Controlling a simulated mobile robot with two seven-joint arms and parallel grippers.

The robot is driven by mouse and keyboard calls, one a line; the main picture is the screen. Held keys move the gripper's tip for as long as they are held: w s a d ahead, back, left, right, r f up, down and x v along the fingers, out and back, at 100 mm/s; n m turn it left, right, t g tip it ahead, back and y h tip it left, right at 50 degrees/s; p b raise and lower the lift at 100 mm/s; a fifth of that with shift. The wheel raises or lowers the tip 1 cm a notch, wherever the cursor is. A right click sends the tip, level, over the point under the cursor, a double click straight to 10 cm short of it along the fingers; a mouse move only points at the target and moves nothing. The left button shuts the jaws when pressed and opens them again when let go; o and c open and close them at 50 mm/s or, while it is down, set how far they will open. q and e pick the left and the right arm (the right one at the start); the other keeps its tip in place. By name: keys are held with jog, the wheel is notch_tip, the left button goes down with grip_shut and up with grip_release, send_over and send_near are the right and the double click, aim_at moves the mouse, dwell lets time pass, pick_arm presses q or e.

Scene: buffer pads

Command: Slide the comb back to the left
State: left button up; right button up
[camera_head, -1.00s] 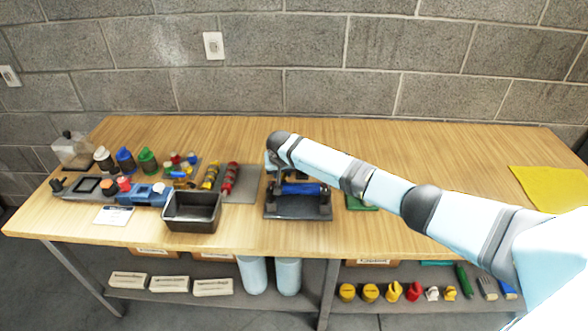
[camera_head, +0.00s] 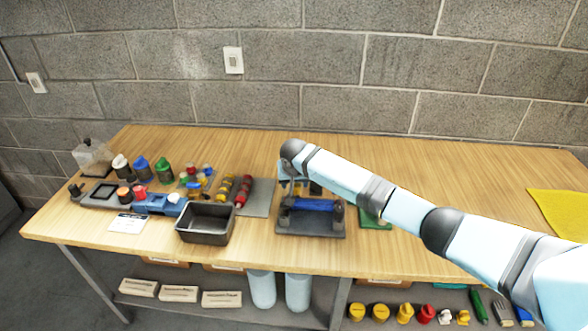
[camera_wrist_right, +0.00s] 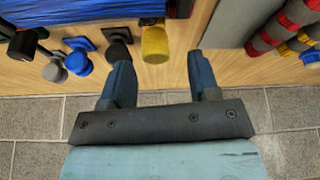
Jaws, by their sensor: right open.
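A dark stand (camera_head: 311,229) with a blue roller (camera_head: 312,205) across it sits near the middle of the bench. I cannot clearly make out the comb. In the right wrist view the striped blue roller (camera_wrist_right: 75,10) is at the top left, with a yellow knob (camera_wrist_right: 155,42), a black knob (camera_wrist_right: 118,35) and a blue knob (camera_wrist_right: 78,62) along its near side. My right gripper (camera_wrist_right: 162,75) is open and empty, with the yellow knob just beyond its fingertips. In the head view the arm hides part of the stand's back. My left gripper is not in view.
A green piece (camera_head: 376,221) lies right of the stand, partly under my arm. A yellow cloth (camera_head: 560,212) lies far right. The bench's back is clear.

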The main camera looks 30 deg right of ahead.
jog(key=v, duration=1)
jog(key=shift+r, duration=0.1)
jog(key=s+a+f+n+t+y+p, duration=0.1)
jog(key=s+a+f+n+y+p, duration=0.15)
jog(key=s+a+f, duration=0.5)
jog(key=s+a+f+n+t+y+p, duration=0.25)
jog(key=s+a+f+p, duration=0.2)
jog(key=s, duration=0.55)
jog(key=s+r+n+t+p, duration=0.2)
jog(key=s+t+p, duration=0.1)
jog(key=s, duration=1.8)
jog(key=shift+s+p, duration=0.35)
jog(key=shift+p, duration=0.45)
